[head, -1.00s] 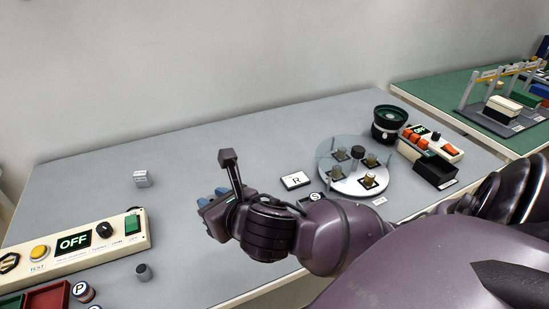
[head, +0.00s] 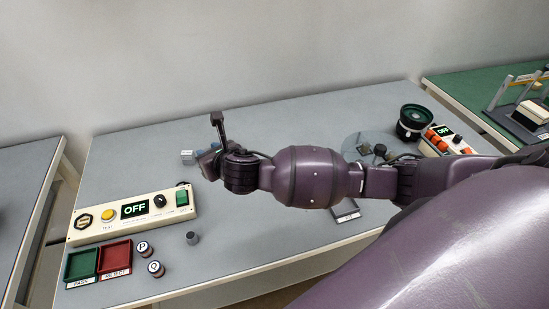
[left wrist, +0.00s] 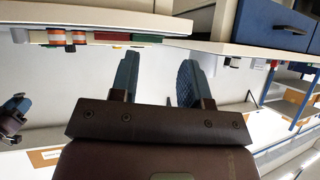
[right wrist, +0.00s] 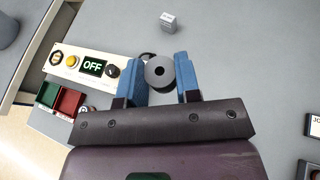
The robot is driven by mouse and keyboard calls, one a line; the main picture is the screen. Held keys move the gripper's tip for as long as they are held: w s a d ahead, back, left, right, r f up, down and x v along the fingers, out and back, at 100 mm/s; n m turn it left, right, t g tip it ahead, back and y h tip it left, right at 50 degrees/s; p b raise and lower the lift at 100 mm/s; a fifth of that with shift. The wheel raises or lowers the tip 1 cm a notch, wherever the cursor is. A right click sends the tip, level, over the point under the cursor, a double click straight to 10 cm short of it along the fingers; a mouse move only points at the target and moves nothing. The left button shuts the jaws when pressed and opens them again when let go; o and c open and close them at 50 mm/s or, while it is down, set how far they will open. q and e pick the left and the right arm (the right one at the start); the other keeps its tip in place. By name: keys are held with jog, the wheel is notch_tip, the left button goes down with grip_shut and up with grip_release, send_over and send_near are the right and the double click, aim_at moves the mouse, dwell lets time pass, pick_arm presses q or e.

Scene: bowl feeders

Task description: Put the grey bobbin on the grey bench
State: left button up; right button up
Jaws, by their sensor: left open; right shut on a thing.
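The grey bobbin (right wrist: 159,72), a round grey piece with a dark centre hole, sits between the blue fingers of my right gripper (right wrist: 166,75) in the right wrist view. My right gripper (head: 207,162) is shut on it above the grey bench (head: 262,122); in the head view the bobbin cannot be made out. The bench top also fills much of the right wrist view (right wrist: 240,60). My left gripper (left wrist: 158,72) is open and empty in the left wrist view, and is not seen in the head view.
A control panel (head: 92,234) reading OFF, green (head: 82,264) and red (head: 114,258) trays, round stamps and a grey cylinder (head: 192,238) stand left on the bench. A small pale block (head: 187,157) is close to the right gripper.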

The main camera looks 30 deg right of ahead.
jog(key=b, duration=0.3)
send_over(224, 207)
notch_tip(224, 207, down, 16)
jog(key=shift+a+r, duration=0.1)
notch_tip(224, 207, down, 4)
jog(key=shift+f+b, duration=0.1)
jog(key=shift+b, duration=0.4)
jog(key=shift+f, duration=0.1)
jog(key=shift+f, duration=0.1)
jog(key=o, duration=0.9)
